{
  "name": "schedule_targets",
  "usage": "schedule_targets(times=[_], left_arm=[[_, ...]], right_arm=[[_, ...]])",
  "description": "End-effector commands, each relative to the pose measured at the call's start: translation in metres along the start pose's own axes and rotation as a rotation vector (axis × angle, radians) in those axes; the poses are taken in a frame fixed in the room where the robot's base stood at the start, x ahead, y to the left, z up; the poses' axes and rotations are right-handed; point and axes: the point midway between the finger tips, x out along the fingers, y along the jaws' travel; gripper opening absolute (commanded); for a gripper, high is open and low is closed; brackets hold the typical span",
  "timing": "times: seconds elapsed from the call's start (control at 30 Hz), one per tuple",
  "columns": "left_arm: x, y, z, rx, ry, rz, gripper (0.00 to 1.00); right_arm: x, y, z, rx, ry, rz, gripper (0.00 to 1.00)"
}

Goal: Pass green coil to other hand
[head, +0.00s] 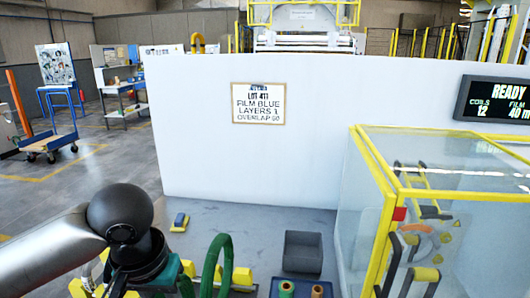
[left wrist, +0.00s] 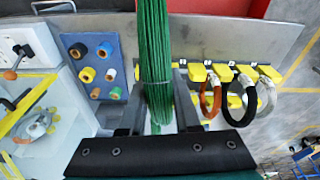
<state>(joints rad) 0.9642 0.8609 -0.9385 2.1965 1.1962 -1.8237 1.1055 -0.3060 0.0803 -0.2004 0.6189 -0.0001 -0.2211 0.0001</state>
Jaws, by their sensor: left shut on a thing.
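The green coil (head: 226,257) stands upright as a loop at the bottom middle of the head view. In the left wrist view the green coil (left wrist: 153,45) is a bundle of green strands running between the fingers. My left gripper (left wrist: 157,105) is shut on it. In the head view the dark wrist of my left arm hides much of this gripper and part of the coil. My right gripper is in neither view.
Orange (left wrist: 211,98), black (left wrist: 240,103) and pale (left wrist: 266,96) coils hang on yellow holders. A blue tray (left wrist: 74,42) holds several spools. A yellow-framed clear enclosure (head: 378,235) stands right. A white wall (head: 200,130) closes the back. A grey block (head: 302,252) sits on the table.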

Motion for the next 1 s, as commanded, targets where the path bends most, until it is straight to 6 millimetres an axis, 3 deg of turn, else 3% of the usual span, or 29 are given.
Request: schedule_targets(times=[0.03,0.2,0.57,0.77,1.0], left_arm=[[0.009,0.001,0.005,-0.003,0.005,-0.003,0.0],[0.017,0.003,0.02,-0.017,0.001,-0.014,0.0],[0.018,0.004,0.026,-0.025,-0.001,-0.02,0.0],[0.012,0.016,0.013,-0.007,0.001,-0.013,0.0],[-0.003,0.045,-0.019,0.037,0.0,-0.006,0.0]], right_arm=[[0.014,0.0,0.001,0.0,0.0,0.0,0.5],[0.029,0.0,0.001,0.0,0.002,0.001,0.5],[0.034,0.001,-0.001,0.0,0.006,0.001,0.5],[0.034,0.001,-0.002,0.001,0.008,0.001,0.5],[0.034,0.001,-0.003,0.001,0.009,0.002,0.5]])
